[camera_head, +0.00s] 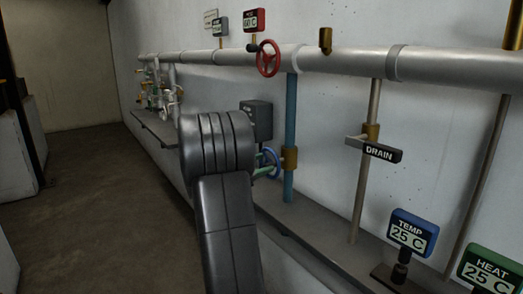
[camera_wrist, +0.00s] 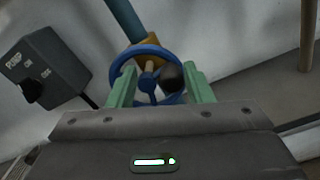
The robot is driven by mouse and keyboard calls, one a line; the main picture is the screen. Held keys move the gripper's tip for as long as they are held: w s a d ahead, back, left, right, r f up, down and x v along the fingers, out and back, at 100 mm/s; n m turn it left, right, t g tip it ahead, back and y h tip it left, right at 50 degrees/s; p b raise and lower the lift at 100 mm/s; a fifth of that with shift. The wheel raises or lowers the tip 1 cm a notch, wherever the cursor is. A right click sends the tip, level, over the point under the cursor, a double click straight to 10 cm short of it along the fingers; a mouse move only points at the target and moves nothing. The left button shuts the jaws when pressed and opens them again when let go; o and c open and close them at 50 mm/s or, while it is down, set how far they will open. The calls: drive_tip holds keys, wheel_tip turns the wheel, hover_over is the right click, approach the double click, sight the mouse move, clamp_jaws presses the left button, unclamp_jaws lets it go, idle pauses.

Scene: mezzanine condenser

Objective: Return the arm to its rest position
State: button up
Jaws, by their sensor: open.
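My arm rises in the middle of the head view, and its dark links hide part of the wall and ledge. My gripper (camera_wrist: 160,85) shows two green fingers, spread apart, in the wrist view. A blue valve wheel (camera_wrist: 148,50) with a dark round knob (camera_wrist: 171,75) lies ahead of and between the fingers. I cannot tell whether they touch it. In the head view the blue wheel (camera_head: 273,160) is just right of my arm, with a green finger of my gripper (camera_head: 264,172) beside it.
A dark pump switch box (camera_wrist: 42,68) is left of the wheel. A blue pipe (camera_head: 291,125) rises behind it to a large grey pipe (camera_head: 345,62) with a red wheel (camera_head: 268,58). A DRAIN lever (camera_head: 382,152) and TEMP display (camera_head: 412,232) stand right. Open floor (camera_head: 95,190) lies left.

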drive_tip(key=shift+w+a+r+n+p, duration=0.2)
drive_tip(key=shift+r+n+p, duration=0.2)
drive_tip(key=shift+n+p, duration=0.65)
drive_tip(key=shift+w+a+r+n+p, duration=0.15)
drive_tip(key=shift+r+n+p, duration=0.3)
drive_tip(key=shift+p, duration=1.05)
drive_tip(key=n+p, duration=0.1)
drive_tip(key=p, duration=0.1)
drive_tip(key=n+p, duration=0.2)
drive_tip(key=w+n+p, duration=0.1)
drive_tip(key=p, duration=0.1)
drive_tip(key=shift+w+a+r+p, duration=0.1)
drive_tip(key=shift+a+r+p, duration=0.1)
drive_tip(key=shift+a+p, duration=0.15)
drive_tip(key=b, duration=0.2)
approach(270, 152)
drive_tip(key=shift+f+v, duration=0.25)
drive_tip(key=shift+v, duration=0.9)
